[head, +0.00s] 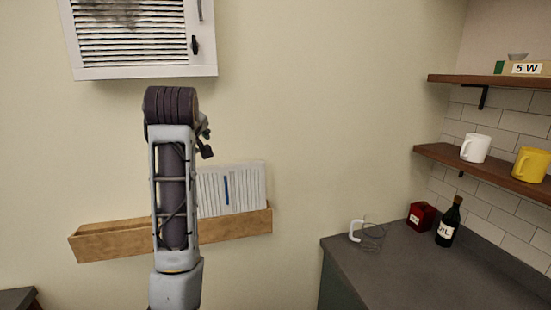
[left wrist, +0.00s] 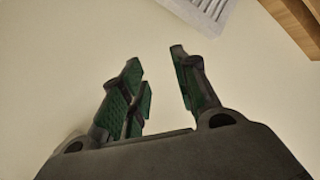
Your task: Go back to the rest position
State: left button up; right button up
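One arm of mine, seemingly the left, rises in front of the wall in the head view, left of centre. Its gripper is mostly hidden behind the arm there; only small dark parts show at its right side. In the left wrist view my left gripper (left wrist: 160,85) is open, with green-padded fingers apart and nothing between them. Plain wall lies behind the fingers. My right gripper is in neither view.
A wooden wall rack (head: 240,223) holds a white ribbed object (head: 248,188) behind the arm. A white louvred cabinet (head: 140,72) hangs above. At right are a dark counter (head: 390,275) with a glass jug (head: 372,237), red box (head: 421,216) and bottle (head: 448,225), and shelves (head: 480,170) with mugs.

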pick_arm(q)
jog(key=s+a+f+m+g, duration=0.1)
jog(key=s+f+m, duration=0.15)
jog(key=f, duration=0.85)
jog(key=s+a+f+m+g+h, duration=0.1)
jog(key=s+f+m+g, duration=0.15)
jog(key=f, duration=0.85)
jog(key=s+a+f+m+g, duration=0.15)
jog(key=s+f, duration=0.25)
jog(key=f, duration=0.7)
jog(key=s+d+f+m+g+h, duration=0.15)
jog(key=s+f+m, duration=0.25)
jog(key=s+f, duration=0.75)
jog(key=s+d+f+m+g+h, duration=0.15)
jog(key=s+f+m, duration=0.25)
jog(key=s+f, duration=0.7)
jog(key=s+f+g+y, duration=0.1)
jog(key=s+f, duration=0.2)
jog(key=f, duration=1.2)
jog(key=s+f+g, duration=0.1)
jog(key=s+f, duration=0.1)
jog(key=f, duration=1.3)
jog(key=s+a+f, duration=0.2)
jog(key=s+f, duration=0.8)
jog(key=s, duration=0.1)
jog(key=s+a+f+g, duration=0.1)
jog(key=s+a+f, duration=0.1)
jog(key=s+f, duration=0.8)
jog(key=shift+s+a, duration=0.3)
jog(key=shift+s, duration=0.35)
